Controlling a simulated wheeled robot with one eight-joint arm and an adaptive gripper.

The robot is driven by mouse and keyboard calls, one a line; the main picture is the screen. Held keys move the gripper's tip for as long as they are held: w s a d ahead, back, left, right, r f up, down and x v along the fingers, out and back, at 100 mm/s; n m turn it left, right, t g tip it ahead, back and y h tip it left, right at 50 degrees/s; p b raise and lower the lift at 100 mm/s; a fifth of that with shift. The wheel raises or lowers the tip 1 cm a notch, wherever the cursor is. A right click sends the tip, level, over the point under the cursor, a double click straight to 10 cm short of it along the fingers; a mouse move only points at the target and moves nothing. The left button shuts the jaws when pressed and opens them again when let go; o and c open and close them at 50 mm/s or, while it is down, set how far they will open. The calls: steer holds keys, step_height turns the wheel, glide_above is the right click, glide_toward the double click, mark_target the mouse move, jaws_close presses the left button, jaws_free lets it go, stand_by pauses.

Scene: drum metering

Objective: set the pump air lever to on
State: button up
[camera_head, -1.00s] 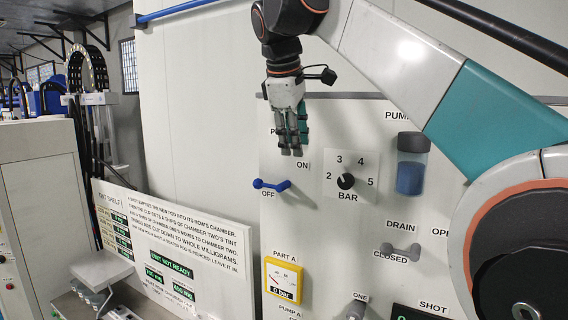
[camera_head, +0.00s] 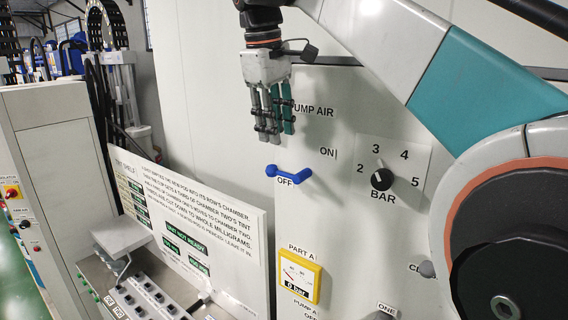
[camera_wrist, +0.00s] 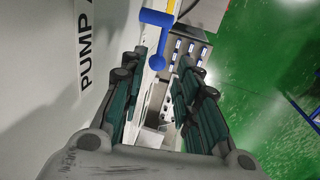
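The blue pump air lever (camera_head: 289,171) is on the white panel below the PUMP AIR label, with OFF printed under it and ON to its upper right. Its knobbed end lies to the left, beside OFF. My gripper (camera_head: 269,137) points down in front of the panel, above and slightly left of the lever, apart from it. In the wrist view the lever (camera_wrist: 157,35) shows beyond the fingertips, its round knob in line with the gap between them. My gripper (camera_wrist: 163,75) is open and empty.
A BAR dial (camera_head: 381,179) is right of the lever. A yellow-framed gauge (camera_head: 299,276) below reads 0 bar. A tint shelf sign (camera_head: 190,220) stands at the left, with a grey shelf (camera_head: 118,236) before it. The panel around the lever is clear.

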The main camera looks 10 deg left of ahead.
mark_target(281, 174)
steer(key=f, duration=0.3)
steer(key=w+f, duration=0.1)
steer(key=f, duration=0.2)
steer(key=f+p, duration=0.1)
steer(key=f, duration=0.1)
steer(key=shift+w+d+f, duration=0.2)
steer(key=shift+d+f, duration=0.1)
steer(key=shift+f, duration=0.1)
jaws_close()
